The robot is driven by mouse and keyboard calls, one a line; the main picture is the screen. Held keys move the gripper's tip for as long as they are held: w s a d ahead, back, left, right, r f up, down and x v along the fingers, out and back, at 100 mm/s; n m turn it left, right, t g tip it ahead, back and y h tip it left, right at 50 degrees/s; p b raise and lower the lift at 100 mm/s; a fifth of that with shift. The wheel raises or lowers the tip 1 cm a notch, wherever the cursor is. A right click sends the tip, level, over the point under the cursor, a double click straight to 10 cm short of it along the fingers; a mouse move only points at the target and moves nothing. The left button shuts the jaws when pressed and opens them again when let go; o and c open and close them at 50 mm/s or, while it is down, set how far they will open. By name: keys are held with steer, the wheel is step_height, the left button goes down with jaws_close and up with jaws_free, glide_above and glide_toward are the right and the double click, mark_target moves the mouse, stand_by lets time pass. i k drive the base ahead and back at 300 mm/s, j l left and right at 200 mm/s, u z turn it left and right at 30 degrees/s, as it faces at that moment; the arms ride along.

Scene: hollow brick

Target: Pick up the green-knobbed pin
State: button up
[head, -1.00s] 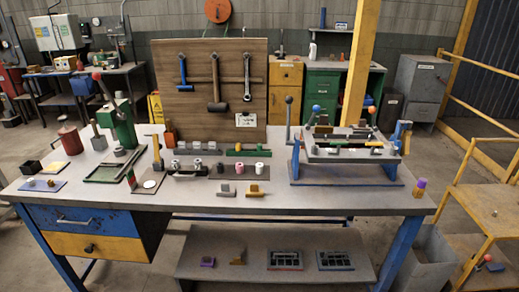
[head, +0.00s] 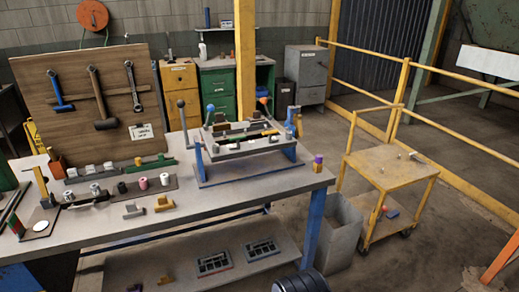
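I cannot make out a green-knobbed pin for certain; the small parts are too small to tell. On the workbench (head: 225,200), a raised fixture (head: 240,150) on blue side legs carries several small parts, with yellow and green bits among them. Around it stand a lever with a dark ball knob (head: 180,103), one with a blue ball (head: 210,108) and one with an orange-red ball (head: 264,100). A green strip (head: 158,162) with an orange block lies by the tool board.
A tool board (head: 75,110) with hanging tools stands behind the bench. A block with a purple top (head: 318,162) sits at the bench's right corner. A grey bin (head: 343,235) and a yellow cart (head: 385,167) stand to the right. Open floor lies beyond the cart.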

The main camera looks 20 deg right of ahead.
mark_target(161, 156)
steer(key=i+j, duration=0.25)
steer(key=i, duration=0.2)
steer(key=i+j, duration=0.25)
steer(key=i, duration=0.15)
steer(key=i+j, duration=0.2)
steer(key=i, duration=0.25)
steer(key=i+j, duration=0.25)
steer(key=i, duration=0.2)
